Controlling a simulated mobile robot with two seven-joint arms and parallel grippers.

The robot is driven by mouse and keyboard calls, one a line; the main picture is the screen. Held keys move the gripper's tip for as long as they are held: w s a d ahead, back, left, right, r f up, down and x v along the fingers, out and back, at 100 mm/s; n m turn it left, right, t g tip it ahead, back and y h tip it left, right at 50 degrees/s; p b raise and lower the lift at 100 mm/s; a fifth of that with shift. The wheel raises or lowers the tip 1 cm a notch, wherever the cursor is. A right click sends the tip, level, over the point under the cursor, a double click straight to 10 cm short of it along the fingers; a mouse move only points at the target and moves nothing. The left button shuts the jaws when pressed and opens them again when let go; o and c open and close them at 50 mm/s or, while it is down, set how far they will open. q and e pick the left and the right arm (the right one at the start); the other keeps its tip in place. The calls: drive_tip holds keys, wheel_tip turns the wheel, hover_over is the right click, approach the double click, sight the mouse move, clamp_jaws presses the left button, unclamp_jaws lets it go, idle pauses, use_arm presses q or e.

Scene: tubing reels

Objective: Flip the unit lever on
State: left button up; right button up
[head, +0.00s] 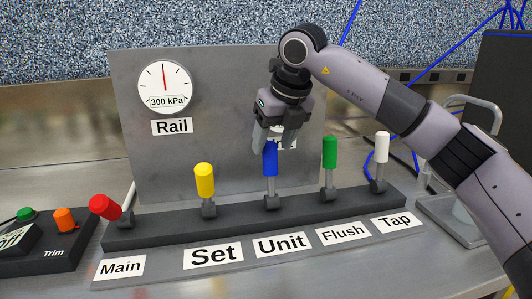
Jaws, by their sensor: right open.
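The unit lever (270,164) has a blue handle and stands about upright behind the "Unit" label (282,244). My right gripper (271,143) comes down from above with its fingers at the top of the blue handle. It is open, and the fingers partly hide the top of the handle. I cannot tell whether they touch it. My left gripper is not in view.
On the same dark base (160,234) are a red lever (104,207) tilted left, and upright yellow (204,180), green (330,153) and white (382,147) levers. A panel behind carries a "Rail" gauge (163,86) marked 300 kPa. A "Trim" button box (62,238) stands left.

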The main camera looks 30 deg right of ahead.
sight(269, 156)
drive_tip(key=shift+x, duration=2.4)
clamp_jaws()
